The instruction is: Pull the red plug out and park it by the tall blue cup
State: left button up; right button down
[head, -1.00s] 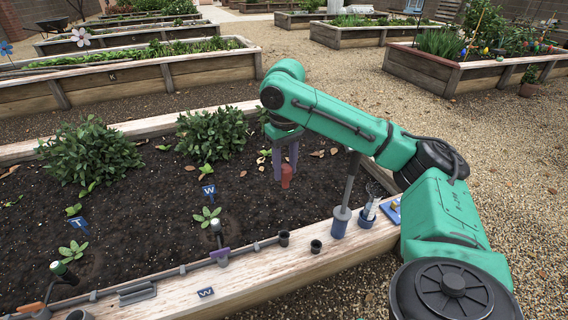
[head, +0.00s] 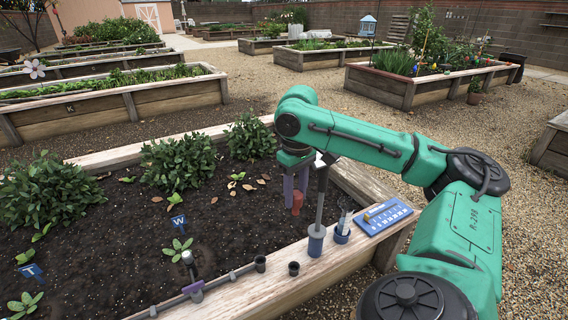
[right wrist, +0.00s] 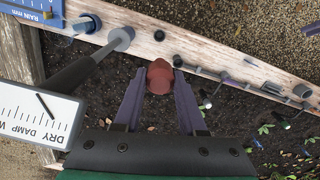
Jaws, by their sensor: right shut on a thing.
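The red plug (head: 297,203) is held between the purple fingers of my right gripper (head: 289,190), which points down over the dark soil inside the bed's front corner. The plug also shows in the right wrist view (right wrist: 159,77), clamped between both fingertips (right wrist: 158,84), clear of the rail. The tall blue cup (head: 316,241) stands on the wooden rail, in front and to the right of the plug in the head view; a grey meter stem rises from it. The cup also shows in the right wrist view (right wrist: 121,39). My left gripper is in neither view.
A shorter blue cup (head: 342,236) with a clear tube and a blue rain gauge board (head: 384,216) stand right of the tall cup. The meter's dial (right wrist: 38,112) is close to my right gripper.

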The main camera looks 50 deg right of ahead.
aim_at(296, 213)
jog(key=shift+s+d, duration=0.1)
jog(key=shift+f+b, duration=2.2)
jog(key=shift+f, duration=2.25)
notch_tip(296, 213, down, 12)
jog(key=b, duration=0.4)
jog(key=shift+r, duration=0.2)
jog(key=shift+p, duration=0.9)
